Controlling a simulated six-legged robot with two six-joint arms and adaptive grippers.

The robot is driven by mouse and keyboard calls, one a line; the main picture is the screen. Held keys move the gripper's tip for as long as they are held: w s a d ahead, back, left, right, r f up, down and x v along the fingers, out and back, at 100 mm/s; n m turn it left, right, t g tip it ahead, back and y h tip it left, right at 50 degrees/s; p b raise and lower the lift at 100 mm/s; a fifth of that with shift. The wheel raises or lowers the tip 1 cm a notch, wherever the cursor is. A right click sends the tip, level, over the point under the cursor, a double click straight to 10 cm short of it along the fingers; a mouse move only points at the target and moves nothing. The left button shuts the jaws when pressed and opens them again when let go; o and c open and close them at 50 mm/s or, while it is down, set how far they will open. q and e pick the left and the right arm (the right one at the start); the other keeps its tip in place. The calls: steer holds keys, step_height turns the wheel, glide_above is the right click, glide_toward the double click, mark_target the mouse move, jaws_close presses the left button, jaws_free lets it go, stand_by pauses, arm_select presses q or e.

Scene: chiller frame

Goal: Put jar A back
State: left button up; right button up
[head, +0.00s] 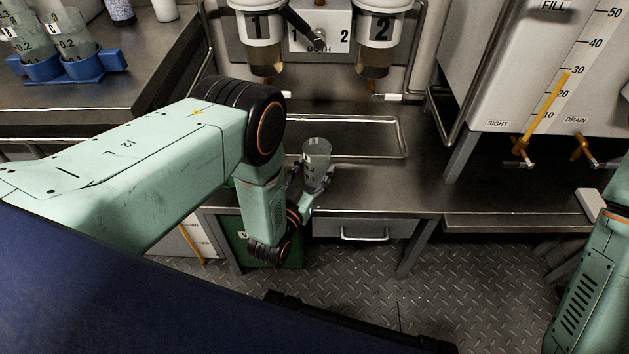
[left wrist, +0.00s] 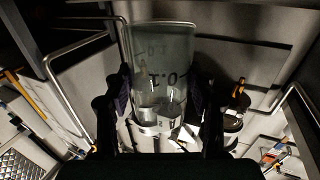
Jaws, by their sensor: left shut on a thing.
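My left gripper (head: 311,180) is shut on a clear jar (head: 317,160). The jar is roughly upright in front of the steel counter's sink area. In the left wrist view the jar (left wrist: 160,75) stands between the two fingers, with 0.1 and 0.2 type marks on its wall and a pale band low down. A blue rack (head: 103,65) on the left counter holds jars marked B (head: 20,40) and C (head: 75,42). My right gripper is not in view; only part of my right arm shows at the lower right.
Two numbered filter housings (head: 258,25) (head: 382,25) hang above a shallow tray (head: 370,137). A white tank (head: 540,70) with sight and drain taps stands at right. A drawer (head: 362,229) and a green box (head: 285,252) are below the counter (head: 480,190).

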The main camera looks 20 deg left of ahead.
mark_target(312, 182)
arm_select(q)
step_height(312, 182, down, 4)
steer(key=shift+r+b, duration=0.25)
steer(key=shift+b, duration=0.55)
steer(key=shift+w+r, duration=0.1)
steer(key=shift+f, duration=0.2)
steer(key=o, duration=1.3)
steer(key=shift+o, duration=0.2)
steer(key=shift+r, duration=0.25)
steer(key=s+a+p, duration=0.1)
steer(key=s+p, duration=0.2)
steer(key=s, duration=0.9)
steer(key=shift+p, duration=0.35)
